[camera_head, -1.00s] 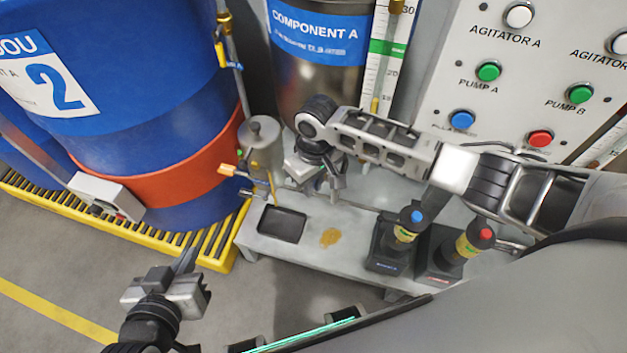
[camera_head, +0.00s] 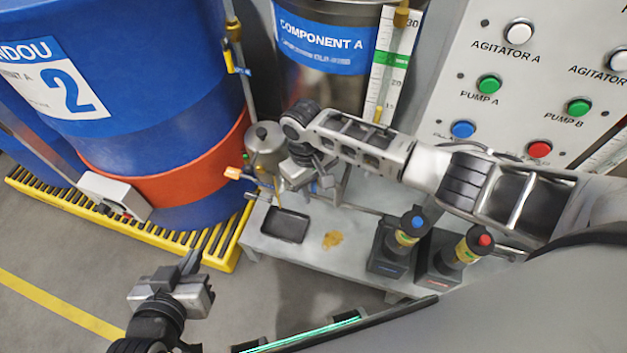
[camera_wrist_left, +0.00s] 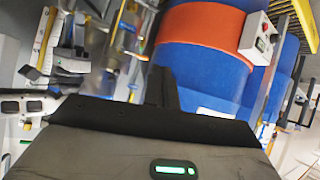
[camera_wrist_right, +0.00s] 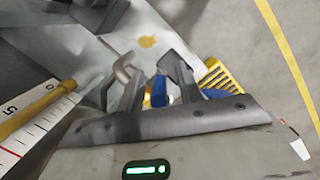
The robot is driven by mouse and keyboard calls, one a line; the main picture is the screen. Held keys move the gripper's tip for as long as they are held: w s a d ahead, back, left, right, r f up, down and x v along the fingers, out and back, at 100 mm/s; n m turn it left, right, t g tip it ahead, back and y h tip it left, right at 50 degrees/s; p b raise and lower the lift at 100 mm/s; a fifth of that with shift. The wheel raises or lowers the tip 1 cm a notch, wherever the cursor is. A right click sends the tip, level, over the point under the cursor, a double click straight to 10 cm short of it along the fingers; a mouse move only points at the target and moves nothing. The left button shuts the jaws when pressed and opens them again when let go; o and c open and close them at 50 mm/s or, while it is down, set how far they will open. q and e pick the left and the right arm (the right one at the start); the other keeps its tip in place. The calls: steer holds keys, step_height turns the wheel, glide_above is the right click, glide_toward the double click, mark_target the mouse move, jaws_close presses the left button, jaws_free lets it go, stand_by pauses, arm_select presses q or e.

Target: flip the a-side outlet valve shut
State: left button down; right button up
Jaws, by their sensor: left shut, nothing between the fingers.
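A small valve handle with an orange grip (camera_head: 233,172) sticks out to the left beside the grey canister (camera_head: 265,138), below the Component A tank (camera_head: 325,45); I cannot tell for sure whether it is the a-side outlet valve. My right gripper (camera_head: 310,182) is just right of the canister, pointing down. In the right wrist view its fingers (camera_wrist_right: 153,75) are apart, with a small blue piece (camera_wrist_right: 160,90) showing in the gap; I cannot tell if it touches. My left gripper (camera_head: 190,262) is shut and empty, low at the left over the floor.
A black tray (camera_head: 284,225) and a yellow-brown spill (camera_head: 333,240) are on the grey bench. Two dark pumps, one blue-topped (camera_head: 415,220) and one red-topped (camera_head: 484,240), stand right. A blue drum (camera_head: 130,120) stands on a yellow grating (camera_head: 222,248). The button panel (camera_head: 535,90) is upper right.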

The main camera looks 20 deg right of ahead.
step_height(320, 180, up, 16)
steer(key=w+a+p, duration=0.1)
steer(key=w+p, duration=0.1)
steer(key=shift+w, duration=0.15)
steer(key=shift+a+f, duration=0.1)
steer(key=shift+f, duration=0.05)
stand_by(0.3)
steer(key=s+a+f+t+y, duration=0.5)
steer(key=s+a+f+y, duration=0.15)
steer(key=f, duration=0.35)
steer(key=s+d+r+m+t+h, duration=0.2)
steer(key=s+d+t, duration=0.5)
steer(key=d, duration=0.3)
steer(key=shift+v, duration=0.75)
steer(key=shift+s+f+h, duration=0.1)
steer(key=shift+f+h, duration=0.1)
steer(key=shift+h, duration=0.05)
